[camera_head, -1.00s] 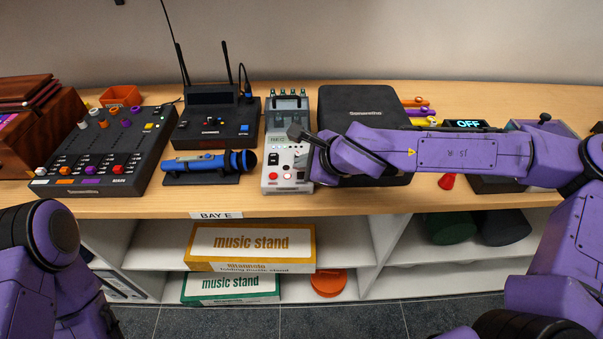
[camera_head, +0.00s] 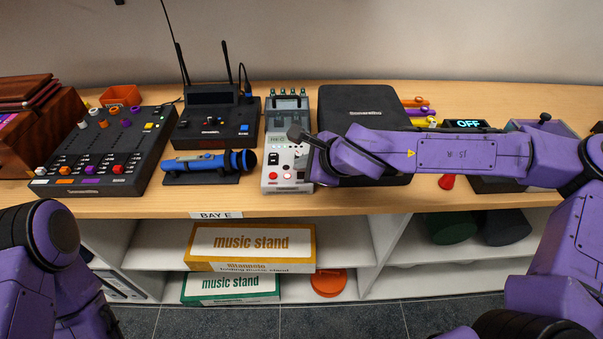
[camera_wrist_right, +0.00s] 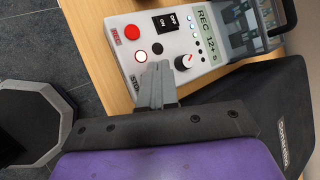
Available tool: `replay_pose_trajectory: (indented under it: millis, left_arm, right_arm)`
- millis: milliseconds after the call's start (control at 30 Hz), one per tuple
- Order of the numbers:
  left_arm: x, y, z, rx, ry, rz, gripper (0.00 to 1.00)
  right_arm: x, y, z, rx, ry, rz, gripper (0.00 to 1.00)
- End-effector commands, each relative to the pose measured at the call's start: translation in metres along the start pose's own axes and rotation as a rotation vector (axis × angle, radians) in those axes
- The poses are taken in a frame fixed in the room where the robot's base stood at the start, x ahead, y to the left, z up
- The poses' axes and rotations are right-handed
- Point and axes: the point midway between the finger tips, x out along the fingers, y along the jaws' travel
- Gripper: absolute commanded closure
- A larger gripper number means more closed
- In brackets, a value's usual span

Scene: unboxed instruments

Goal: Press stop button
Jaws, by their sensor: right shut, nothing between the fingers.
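The recorder (camera_head: 275,150) is a pale grey box with a dark top part on the wooden counter. The wrist view shows its front panel (camera_wrist_right: 180,45) with a red REC button (camera_wrist_right: 131,32), a lit white, red-ringed round light or button (camera_wrist_right: 141,56), a black ON/OFF switch (camera_wrist_right: 165,22) and a knob (camera_wrist_right: 184,62). A partly covered label starting "STO" (camera_wrist_right: 135,85) lies beside my fingers. My right gripper (camera_head: 297,133), shut and empty, is over this panel; its fingers (camera_wrist_right: 158,72) hide the spot beside the label. I cannot tell whether they touch. My left gripper is out of view.
A blue microphone (camera_head: 208,163) on a dark stand and a mixer (camera_head: 100,150) are left of the recorder. A black case (camera_head: 362,105) is close on its right, partly behind my right arm. A wireless receiver (camera_head: 215,118) with antennas stands behind the microphone.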

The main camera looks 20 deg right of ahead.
Motion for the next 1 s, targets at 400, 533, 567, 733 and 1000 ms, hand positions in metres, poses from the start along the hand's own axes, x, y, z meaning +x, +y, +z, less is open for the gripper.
replay_pose_trajectory:
  millis: [400, 533, 567, 733, 1000]
  left_arm:
    - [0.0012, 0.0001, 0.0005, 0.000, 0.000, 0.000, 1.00]
    - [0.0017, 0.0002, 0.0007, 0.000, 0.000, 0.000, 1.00]
    - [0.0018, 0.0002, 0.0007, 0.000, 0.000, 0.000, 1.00]
    - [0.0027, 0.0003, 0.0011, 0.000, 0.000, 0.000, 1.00]
    - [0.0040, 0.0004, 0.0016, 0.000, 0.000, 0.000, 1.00]
  right_arm:
    - [0.0034, 0.0027, -0.0023, 0.000, -0.001, 0.000, 1.00]
    - [0.0041, 0.0033, -0.0028, 0.000, 0.000, 0.000, 1.00]
    - [0.0044, 0.0035, -0.0030, 0.000, 0.000, 0.000, 1.00]
    - [0.0059, 0.0046, -0.0041, 0.000, 0.000, 0.001, 1.00]
    - [0.0081, 0.0063, -0.0058, 0.000, 0.000, 0.001, 1.00]
